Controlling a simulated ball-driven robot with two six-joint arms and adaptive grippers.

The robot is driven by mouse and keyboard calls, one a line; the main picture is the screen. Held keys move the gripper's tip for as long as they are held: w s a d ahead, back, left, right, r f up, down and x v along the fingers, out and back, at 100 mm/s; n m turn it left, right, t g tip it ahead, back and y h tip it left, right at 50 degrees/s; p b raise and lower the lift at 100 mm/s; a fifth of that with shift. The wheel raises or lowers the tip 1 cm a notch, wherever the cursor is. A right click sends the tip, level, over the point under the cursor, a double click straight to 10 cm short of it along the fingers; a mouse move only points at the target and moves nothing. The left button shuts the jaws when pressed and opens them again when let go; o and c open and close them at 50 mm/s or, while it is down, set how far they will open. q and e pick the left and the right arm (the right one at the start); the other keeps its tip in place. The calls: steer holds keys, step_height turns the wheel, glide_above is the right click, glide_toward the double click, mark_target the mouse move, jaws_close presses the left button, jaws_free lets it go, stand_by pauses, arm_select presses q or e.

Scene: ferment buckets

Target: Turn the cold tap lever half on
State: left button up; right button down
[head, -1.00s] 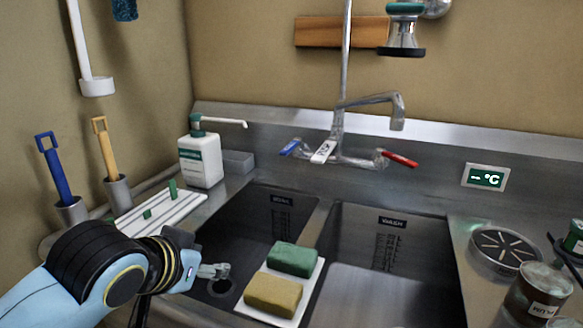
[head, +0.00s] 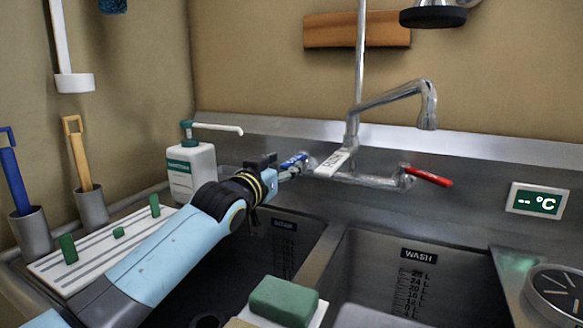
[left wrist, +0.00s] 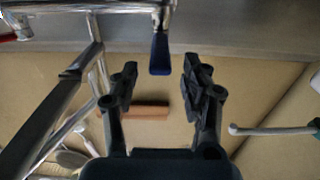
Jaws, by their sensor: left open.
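The blue lever, at the left end of the tap, also shows in the left wrist view (left wrist: 160,54). My left gripper (head: 287,172) is right at the blue lever, partly covering it in the head view. In the left wrist view my left gripper (left wrist: 160,72) is open, with the blue lever's end between the lines of its two fingers; no contact shows. My right gripper is not in view.
A sanitizer pump bottle (head: 191,170) stands just left of my left gripper. Below are two sink basins, with a green sponge (head: 284,300) near their divider (head: 318,262).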

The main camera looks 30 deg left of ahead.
mark_target(290, 161)
arm_select(q)
steer(key=w, duration=0.1)
steer(key=w+b, duration=0.1)
steer(key=w, duration=0.1)
steer(key=shift+f, duration=0.3)
steer(key=shift+w+a+r+b, duration=0.1)
steer(key=shift+w+r+b, duration=0.1)
steer(key=shift+w+b, duration=0.4)
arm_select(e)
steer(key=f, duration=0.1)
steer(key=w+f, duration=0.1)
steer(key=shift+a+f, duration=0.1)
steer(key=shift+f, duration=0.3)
arm_select(q)
steer(key=shift+c, duration=0.6)
jaws_close()
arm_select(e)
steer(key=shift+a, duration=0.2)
